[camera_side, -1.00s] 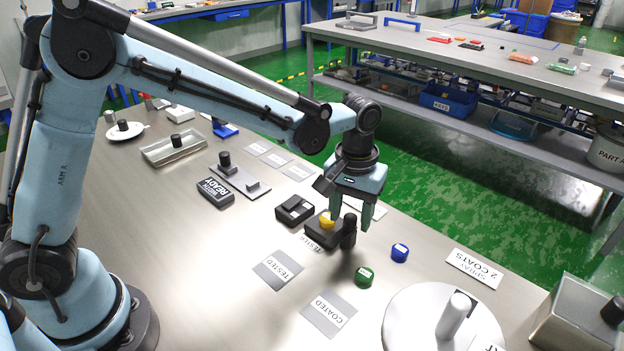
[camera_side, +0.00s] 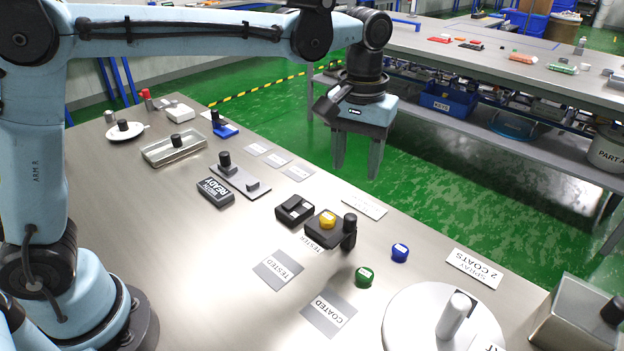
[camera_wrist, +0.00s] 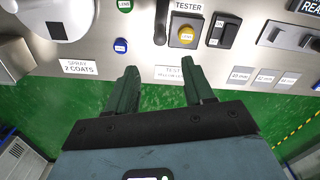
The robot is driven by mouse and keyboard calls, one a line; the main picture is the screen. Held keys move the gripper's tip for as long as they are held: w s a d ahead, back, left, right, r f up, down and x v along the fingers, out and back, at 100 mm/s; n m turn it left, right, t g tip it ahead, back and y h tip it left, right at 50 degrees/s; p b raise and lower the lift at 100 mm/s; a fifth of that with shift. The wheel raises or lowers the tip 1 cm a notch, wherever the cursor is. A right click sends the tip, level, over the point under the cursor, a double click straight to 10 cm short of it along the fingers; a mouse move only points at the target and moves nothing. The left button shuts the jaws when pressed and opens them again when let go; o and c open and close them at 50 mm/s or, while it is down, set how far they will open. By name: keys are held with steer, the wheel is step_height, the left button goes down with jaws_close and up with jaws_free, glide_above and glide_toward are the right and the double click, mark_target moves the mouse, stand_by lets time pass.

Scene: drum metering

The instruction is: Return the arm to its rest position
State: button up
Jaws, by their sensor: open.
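My gripper (camera_side: 356,168) is open and empty, raised above the far edge of the steel bench (camera_side: 190,270). In the wrist view its two fingers (camera_wrist: 165,88) are apart with nothing between them. The tester (camera_side: 323,232), a dark block with a yellow disc (camera_side: 328,219) on top and a black upright handle beside it, stands on the bench below my gripper. The yellow disc also shows in the wrist view (camera_wrist: 186,35), clear of the fingers.
A green disc (camera_side: 364,276) and a blue disc (camera_side: 400,252) lie near a white round turntable (camera_side: 405,315). A black two-part block (camera_side: 294,210), a "READY" sign (camera_side: 215,192) and metal trays (camera_side: 174,148) stand on the bench. Open air surrounds my gripper.

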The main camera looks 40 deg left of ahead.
steer(key=s+a+f+m+t, duration=0.3)
steer(key=s+a+t, duration=0.4)
steer(key=s+a, duration=0.6)
steer(key=shift+a+f, duration=0.25)
steer(key=shift+f, duration=0.05)
